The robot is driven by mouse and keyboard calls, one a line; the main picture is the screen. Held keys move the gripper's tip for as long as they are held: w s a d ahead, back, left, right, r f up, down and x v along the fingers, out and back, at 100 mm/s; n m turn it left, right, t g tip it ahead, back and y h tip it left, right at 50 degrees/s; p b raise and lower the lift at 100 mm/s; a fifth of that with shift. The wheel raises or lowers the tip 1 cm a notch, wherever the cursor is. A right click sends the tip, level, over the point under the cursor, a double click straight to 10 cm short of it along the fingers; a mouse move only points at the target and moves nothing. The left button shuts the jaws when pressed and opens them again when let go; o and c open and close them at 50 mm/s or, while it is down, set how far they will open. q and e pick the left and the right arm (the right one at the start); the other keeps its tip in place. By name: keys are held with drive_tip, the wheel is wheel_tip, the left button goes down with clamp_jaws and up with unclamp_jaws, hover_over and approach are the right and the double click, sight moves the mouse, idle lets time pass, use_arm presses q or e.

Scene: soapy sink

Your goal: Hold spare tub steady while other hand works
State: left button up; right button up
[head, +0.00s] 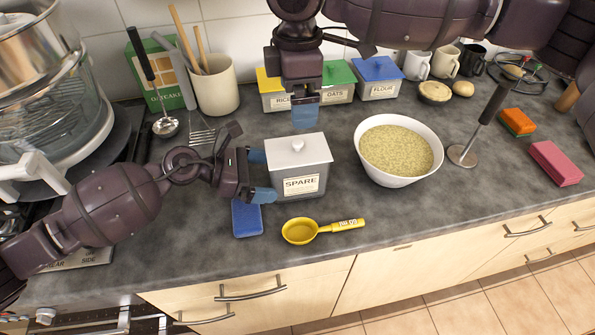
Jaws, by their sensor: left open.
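The spare tub (278,181) is a grey box with a pale knobbed lid (298,147) and a "SPARE" label, upright on the counter. My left gripper (261,176) is open at the tub's left side. One blue fingertip is near its back left edge and the other near its front left edge; I cannot tell if they touch it. My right gripper (305,117) points down from above, just behind the tub in the picture. Its blue fingers overlap in view, so its opening is unclear, and nothing shows held in it.
A blue sponge (246,219) and yellow scoop (300,231) lie in front of the tub. A white bowl of grain (377,173) stands to the right. Labelled tubs, including the blue-lidded flour tub (378,86), stand behind. A ladle and slotted turner (199,136) are at left.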

sight(298, 141)
use_arm(q)
drive_tip(key=shift+x, duration=1.35)
drive_tip(key=c, duration=1.1)
use_arm(e)
drive_tip(key=shift+r, duration=0.15)
drive_tip(key=c, duration=0.4)
drive_tip(key=shift+r, duration=0.65)
drive_tip(key=c, duration=0.5)
drive_tip(key=shift+o, duration=0.2)
wheel_tip(298, 141, down, 12)
drive_tip(key=shift+w+r, duration=0.1)
clamp_jaws()
